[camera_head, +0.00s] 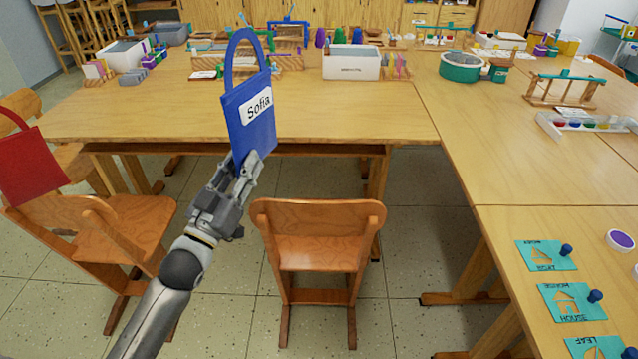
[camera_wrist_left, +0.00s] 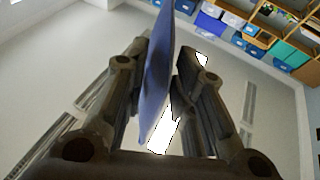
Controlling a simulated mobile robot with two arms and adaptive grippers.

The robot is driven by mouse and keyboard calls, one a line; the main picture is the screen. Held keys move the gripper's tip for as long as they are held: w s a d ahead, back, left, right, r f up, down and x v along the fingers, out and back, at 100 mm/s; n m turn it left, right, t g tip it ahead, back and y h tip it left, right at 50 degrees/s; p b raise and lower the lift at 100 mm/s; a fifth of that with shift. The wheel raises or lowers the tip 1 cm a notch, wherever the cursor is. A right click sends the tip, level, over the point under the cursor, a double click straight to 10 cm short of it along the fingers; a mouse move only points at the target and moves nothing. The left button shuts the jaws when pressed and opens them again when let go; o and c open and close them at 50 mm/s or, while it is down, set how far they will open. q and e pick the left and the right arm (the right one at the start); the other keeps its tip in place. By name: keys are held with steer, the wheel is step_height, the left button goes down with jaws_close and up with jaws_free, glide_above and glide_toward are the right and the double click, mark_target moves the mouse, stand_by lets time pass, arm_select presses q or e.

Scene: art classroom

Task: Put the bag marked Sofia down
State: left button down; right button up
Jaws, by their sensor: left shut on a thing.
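The blue bag marked Sofia (camera_head: 247,122) is upright and slightly tilted, with its handle loop at the top. My left gripper (camera_head: 246,163) is shut on the bag's lower part and holds it up in front of the far table. In the left wrist view the blue bag (camera_wrist_left: 159,80) shows edge-on between the two fingers of my left gripper (camera_wrist_left: 158,85). My right gripper is not in view.
A wooden chair (camera_head: 318,219) stands below and right of the bag. A red bag (camera_head: 30,165) is by another chair (camera_head: 110,225) at left. The far table (camera_head: 350,110) has a clear front part; a white box (camera_head: 351,66) stands behind. Plaques (camera_head: 571,301) lie on the right table.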

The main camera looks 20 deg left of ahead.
arm_select(q)
steer(key=w+a+b, duration=0.2)
steer(key=b, duration=0.2)
glide_above(308, 204)
steer(key=s, duration=0.4)
step_height(308, 204, down, 9)
steer(key=f, duration=0.1)
steer(key=d+f, duration=0.1)
steer(key=f+b, duration=0.1)
steer(key=shift+w+d+f, duration=0.2)
steer(key=shift+d+f, duration=0.05)
steer(key=shift+f, duration=0.25)
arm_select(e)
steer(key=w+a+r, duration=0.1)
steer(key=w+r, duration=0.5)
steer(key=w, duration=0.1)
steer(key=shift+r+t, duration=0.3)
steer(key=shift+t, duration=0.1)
arm_select(q)
steer(key=shift+f, duration=0.15)
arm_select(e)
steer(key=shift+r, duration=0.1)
arm_select(q)
steer(key=c, duration=1.2)
jaws_free()
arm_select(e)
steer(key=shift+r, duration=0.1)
